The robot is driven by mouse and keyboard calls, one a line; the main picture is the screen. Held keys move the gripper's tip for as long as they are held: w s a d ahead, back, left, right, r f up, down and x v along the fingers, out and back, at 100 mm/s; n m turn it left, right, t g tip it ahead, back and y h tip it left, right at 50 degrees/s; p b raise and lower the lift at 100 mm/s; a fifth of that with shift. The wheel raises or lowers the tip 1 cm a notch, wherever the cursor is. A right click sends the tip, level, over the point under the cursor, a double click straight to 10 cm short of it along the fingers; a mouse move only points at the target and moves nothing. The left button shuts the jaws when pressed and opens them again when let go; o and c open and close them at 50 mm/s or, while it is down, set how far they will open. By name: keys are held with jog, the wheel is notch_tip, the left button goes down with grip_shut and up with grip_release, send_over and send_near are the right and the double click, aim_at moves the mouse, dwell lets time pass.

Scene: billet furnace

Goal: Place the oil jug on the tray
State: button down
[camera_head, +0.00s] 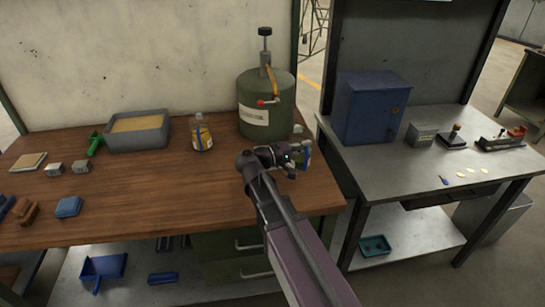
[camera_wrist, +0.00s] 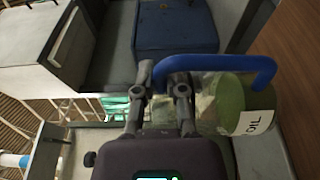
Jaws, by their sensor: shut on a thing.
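The oil jug (camera_head: 305,154) shows in the head view as a small blue, white and green patch, mostly hidden behind my gripper (camera_head: 283,158). In the wrist view the jug (camera_wrist: 241,98) is a clear body with green inside, a white label and a blue handle (camera_wrist: 256,68). My gripper (camera_wrist: 163,82) is shut on the jug, with its fingers at the end of the blue handle. It is near the right end of the wooden bench. A small teal tray (camera_head: 376,252) rests on the lower shelf of the right-hand metal table.
A green drum (camera_head: 267,108) and a clear yellow bottle (camera_head: 202,132) stand on the wooden bench (camera_head: 155,195). A blue cabinet (camera_head: 370,106) and small tools stand on the metal table (camera_head: 395,165). A narrow gap separates bench and table.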

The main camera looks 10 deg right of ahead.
jog(key=r+p+v, duration=0.1)
jog(key=v, duration=1)
jog(key=shift+s+a+n, duration=0.2)
jog(key=shift+n, duration=0.1)
jog(key=shift+w, duration=0.1)
jog(key=w+d+f+b, duration=0.1)
jog(key=w+d, duration=0.3)
jog(key=w, duration=1)
jog(key=shift+d+f, duration=0.15)
jog(key=shift+w+d+f+b, duration=0.1)
jog(key=shift+w+f+b, duration=0.1)
jog(key=shift+f+b, duration=0.45)
jog(key=shift+w+d+f+b, duration=0.1)
jog(key=shift+w+f+b, duration=0.1)
jog(key=shift+f+b, duration=0.45)
jog(key=shift+w+f+b, duration=0.2)
jog(key=shift+f+b, duration=0.35)
jog(key=shift+b, duration=0.1)
jog(key=shift+f, duration=0.1)
jog(key=c, duration=0.7)
grip_release()
